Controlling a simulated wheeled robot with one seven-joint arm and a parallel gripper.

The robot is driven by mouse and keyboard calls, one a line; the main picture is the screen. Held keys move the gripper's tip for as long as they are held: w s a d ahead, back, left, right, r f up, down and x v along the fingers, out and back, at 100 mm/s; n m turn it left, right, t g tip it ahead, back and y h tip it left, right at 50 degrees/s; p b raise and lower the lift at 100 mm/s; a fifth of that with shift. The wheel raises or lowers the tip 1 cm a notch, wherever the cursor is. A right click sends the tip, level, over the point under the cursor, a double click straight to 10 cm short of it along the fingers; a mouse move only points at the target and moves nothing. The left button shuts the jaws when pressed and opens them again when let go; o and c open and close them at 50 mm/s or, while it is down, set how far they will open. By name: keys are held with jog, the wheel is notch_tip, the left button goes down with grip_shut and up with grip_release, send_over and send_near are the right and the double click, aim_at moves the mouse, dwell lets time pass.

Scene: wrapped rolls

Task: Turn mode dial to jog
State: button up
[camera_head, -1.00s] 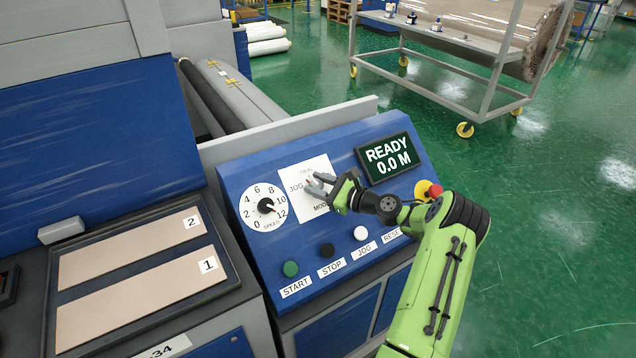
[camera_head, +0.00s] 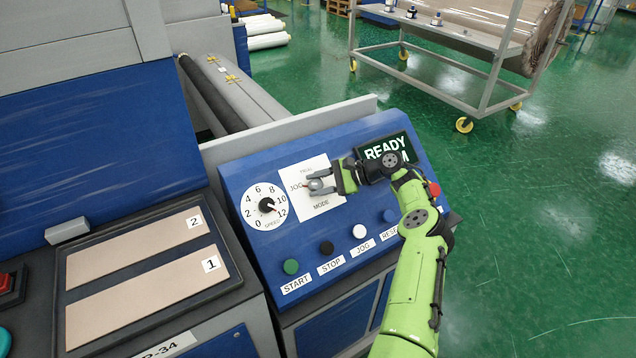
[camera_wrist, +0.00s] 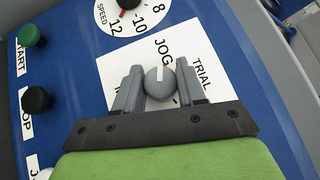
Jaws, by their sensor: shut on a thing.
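The mode dial is a round grey knob (camera_wrist: 161,83) on a white label plate (camera_head: 318,205) on the blue sloped control panel. My gripper (camera_head: 318,185) is at the dial, its fingers on either side of the knob. In the wrist view my gripper (camera_wrist: 158,88) is shut on the knob. A white mark on the knob points up in that view, toward the JOG lettering (camera_wrist: 163,52). The TRIAL lettering (camera_wrist: 200,80) is to the right. The lower edge of the knob and part of the plate are hidden by my gripper.
The speed dial (camera_head: 264,206) is just left of the mode plate. Start (camera_head: 291,267), stop, jog and reset buttons line the panel's lower edge. My arm partly covers the READY display (camera_head: 372,151). A red button (camera_head: 434,188) is close beside my arm.

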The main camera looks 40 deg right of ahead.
jog(key=shift+n, duration=0.3)
jog(key=o, duration=1)
